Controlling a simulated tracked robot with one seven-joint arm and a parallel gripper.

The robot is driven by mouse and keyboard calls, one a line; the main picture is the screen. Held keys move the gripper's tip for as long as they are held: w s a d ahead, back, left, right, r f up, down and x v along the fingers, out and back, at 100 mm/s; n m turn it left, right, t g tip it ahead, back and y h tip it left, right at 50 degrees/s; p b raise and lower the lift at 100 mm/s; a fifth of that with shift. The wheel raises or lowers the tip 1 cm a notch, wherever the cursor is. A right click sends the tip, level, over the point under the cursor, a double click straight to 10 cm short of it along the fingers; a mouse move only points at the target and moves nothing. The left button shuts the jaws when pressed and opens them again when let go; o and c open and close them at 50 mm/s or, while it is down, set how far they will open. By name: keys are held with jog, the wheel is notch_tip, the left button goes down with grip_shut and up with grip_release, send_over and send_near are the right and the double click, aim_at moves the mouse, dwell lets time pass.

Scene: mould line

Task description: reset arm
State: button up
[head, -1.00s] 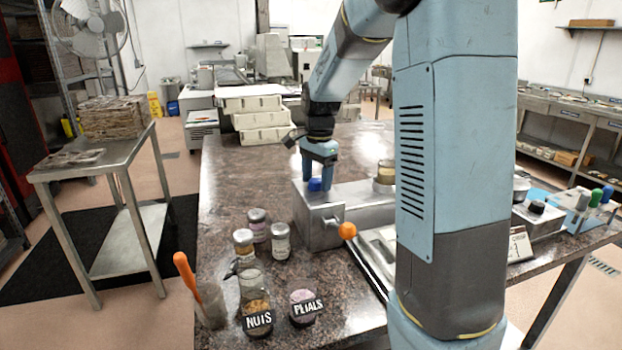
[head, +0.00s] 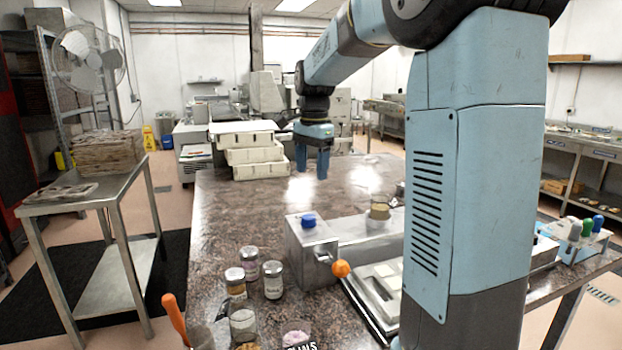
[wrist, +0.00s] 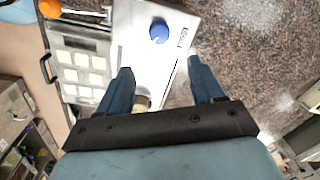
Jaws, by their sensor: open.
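My gripper (head: 312,165) is open and empty, fingers pointing down, raised above the counter behind the metal machine (head: 345,245). In the wrist view my gripper's two fingers (wrist: 158,88) stand apart. The blue knob (head: 308,220) on top of the machine is clear of the fingers; it also shows in the wrist view (wrist: 159,32). The orange ball-ended handle (head: 341,268) sticks out from the machine's front. A jar-like cylinder (head: 379,211) stands on the machine's right part; in the wrist view it is partly hidden by my gripper.
Several lidded jars (head: 273,280) stand at the counter's front left, beside an orange-handled tool (head: 175,318). A white mould tray (head: 380,290) lies right of the machine. Stacked cream trays (head: 250,150) stand at the back left. The counter's left middle (head: 235,210) is bare.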

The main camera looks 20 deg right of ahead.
jog(key=shift+r, duration=0.15)
dwell(0.3)
jog(key=s+a+f+n+t, duration=0.1)
jog(key=s+n, duration=0.5)
jog(key=s, duration=0.8)
jog(key=s+a+f+n+t, duration=0.1)
jog(key=s+n+t, duration=0.3)
jog(key=s, duration=0.9)
jog(key=f+n, duration=0.1)
jog(key=n, duration=0.2)
jog(key=shift+s+a+f, duration=0.2)
jog(key=shift+s+f, duration=0.15)
